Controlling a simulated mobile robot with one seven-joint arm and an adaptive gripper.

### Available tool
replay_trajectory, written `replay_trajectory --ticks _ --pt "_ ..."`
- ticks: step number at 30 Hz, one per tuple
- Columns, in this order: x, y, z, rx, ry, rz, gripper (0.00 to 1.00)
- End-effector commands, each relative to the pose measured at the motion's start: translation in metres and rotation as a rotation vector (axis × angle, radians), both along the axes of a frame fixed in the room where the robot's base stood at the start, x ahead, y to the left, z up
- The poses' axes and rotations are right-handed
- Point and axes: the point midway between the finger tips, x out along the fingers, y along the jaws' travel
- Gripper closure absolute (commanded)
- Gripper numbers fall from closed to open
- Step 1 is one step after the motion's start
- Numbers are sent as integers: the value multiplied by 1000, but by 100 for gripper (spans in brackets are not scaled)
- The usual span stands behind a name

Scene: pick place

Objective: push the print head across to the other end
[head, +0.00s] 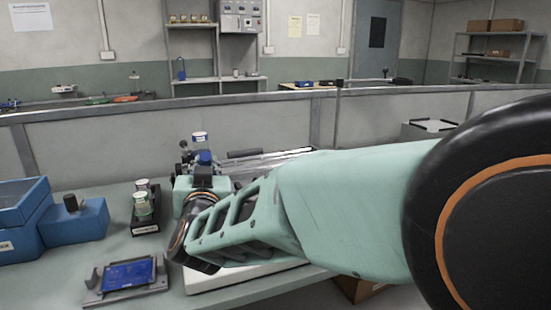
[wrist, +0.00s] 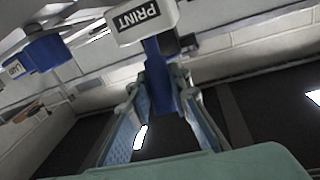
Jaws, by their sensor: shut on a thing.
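The print head (wrist: 143,22) is a white block marked PRINT on a blue stem, at the top middle of the wrist view. My gripper (wrist: 164,84) is shut on the blue stem, with one blue-padded finger on each side. In the head view the print head (head: 200,137) shows as a small white and blue piece above my wrist. My gripper (head: 203,158) is there too, mostly hidden behind my wrist. Pale rails (head: 272,158) run to the right behind my arm, which hides much of the machine.
A second blue part with a white label (wrist: 38,56) sits left of the print head in the wrist view. On the table are a tablet on a stand (head: 128,275), a black tray with jars (head: 145,222) and blue boxes (head: 75,222). A low partition stands behind.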

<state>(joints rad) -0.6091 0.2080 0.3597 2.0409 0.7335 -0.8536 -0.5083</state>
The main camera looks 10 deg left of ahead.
Motion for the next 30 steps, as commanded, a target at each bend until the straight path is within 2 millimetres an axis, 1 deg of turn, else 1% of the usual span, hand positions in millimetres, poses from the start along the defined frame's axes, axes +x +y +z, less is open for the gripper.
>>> replay_trajectory --ticks 1,6,18,19,23,30 --pt "-3 5 2 1 -2 2 100" --pt "-7 12 2 2 -2 1 100" --pt "-10 15 3 2 -5 5 100" --pt "-10 15 3 2 -5 6 79" --pt "-10 15 2 2 -5 5 65" --pt "-9 13 1 1 -3 2 64"
